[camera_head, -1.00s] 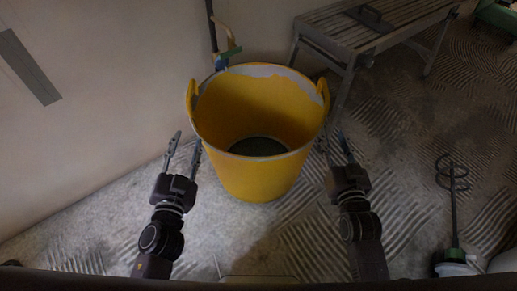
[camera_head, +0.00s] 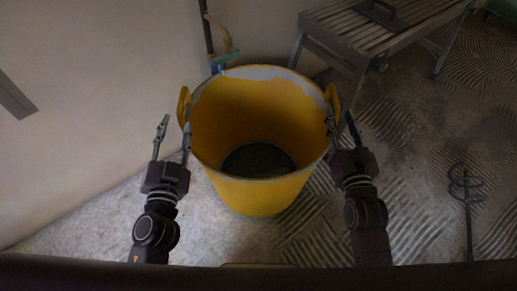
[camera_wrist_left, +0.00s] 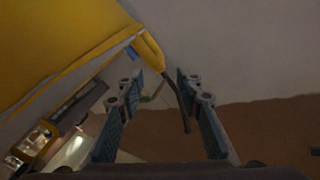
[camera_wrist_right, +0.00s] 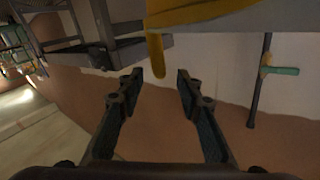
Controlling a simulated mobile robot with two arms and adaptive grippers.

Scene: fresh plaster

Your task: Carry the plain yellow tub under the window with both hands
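The yellow tub (camera_head: 255,195) stands on the floor between my grippers in the head view, with pale residue inside its rim and a dark inside bottom. It has a handle on each side: the left handle (camera_head: 183,106) and the right handle (camera_head: 333,101). My left gripper (camera_head: 174,130) is open at the tub's left side, just short of the left handle, which shows ahead of the fingers in the left wrist view (camera_wrist_left: 149,48). My right gripper (camera_head: 341,125) is open by the right handle, which shows ahead between its fingers in the right wrist view (camera_wrist_right: 157,55). Neither holds anything.
A pipe with a green-handled tap (camera_head: 224,60) runs down the wall behind the tub. A slatted bench (camera_head: 375,30) with a trowel on it stands at the back right. No window is visible.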

